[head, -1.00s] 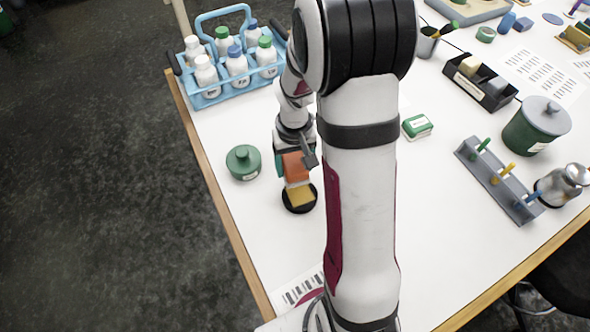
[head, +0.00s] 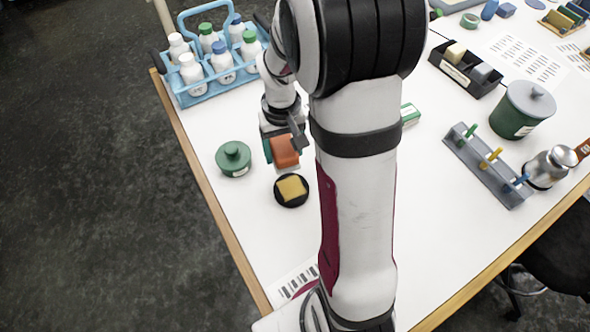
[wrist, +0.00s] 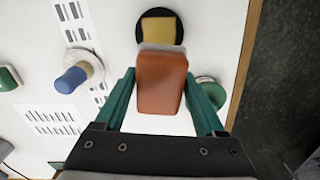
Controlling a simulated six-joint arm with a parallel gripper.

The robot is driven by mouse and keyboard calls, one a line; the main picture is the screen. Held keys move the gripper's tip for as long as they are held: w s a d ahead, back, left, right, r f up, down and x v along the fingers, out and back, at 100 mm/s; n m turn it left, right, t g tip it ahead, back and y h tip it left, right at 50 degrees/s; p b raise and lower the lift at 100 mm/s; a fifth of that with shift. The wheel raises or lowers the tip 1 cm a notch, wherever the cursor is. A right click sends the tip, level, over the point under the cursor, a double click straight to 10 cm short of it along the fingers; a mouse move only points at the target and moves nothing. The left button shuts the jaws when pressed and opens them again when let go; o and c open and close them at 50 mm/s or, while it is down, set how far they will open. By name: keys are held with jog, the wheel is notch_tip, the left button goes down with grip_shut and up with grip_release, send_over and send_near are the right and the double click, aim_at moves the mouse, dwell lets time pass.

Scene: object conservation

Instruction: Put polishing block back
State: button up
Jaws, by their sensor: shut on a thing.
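My gripper (head: 283,156) is shut on an orange-brown block (head: 286,150), held above the table. In the wrist view the block (wrist: 161,86) sits between the two teal fingers, with a pale layer at its far end. A round black dish (head: 279,200) holding a yellow pad (head: 292,187) stands on the table just in front of the block, apart from it in the head view. A black tray (head: 455,74) at the upper right holds a cream block (head: 456,52) and a grey block (head: 480,72). Which block is the polishing block is not marked.
A green lidded jar (head: 233,159) stands left of the gripper. A blue bottle carrier (head: 196,98) is behind it. To the right are a green-and-white box (head: 409,114), a grey peg rack (head: 485,170), a green canister (head: 520,112) and a metal bottle (head: 545,172).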

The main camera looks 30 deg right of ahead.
jog(key=s+d+n, duration=0.3)
jog(key=s+d, duration=1.6)
jog(key=s, duration=0.2)
jog(key=w+f, duration=0.2)
jog(key=w, duration=0.1)
jog(key=w+a+f, duration=0.1)
jog(key=w+f, duration=0.1)
jog(key=w, duration=0.1)
jog(key=w+a+f, duration=0.1)
jog(key=w+f, duration=0.1)
jog(key=w, duration=0.2)
jog(key=shift+w+f, duration=0.25)
jog(key=shift+f, duration=0.85)
jog(key=shift+w+f, duration=0.2)
jog(key=shift+f, duration=0.9)
jog(key=o, duration=1.3)
jog(key=shift+f, duration=0.15)
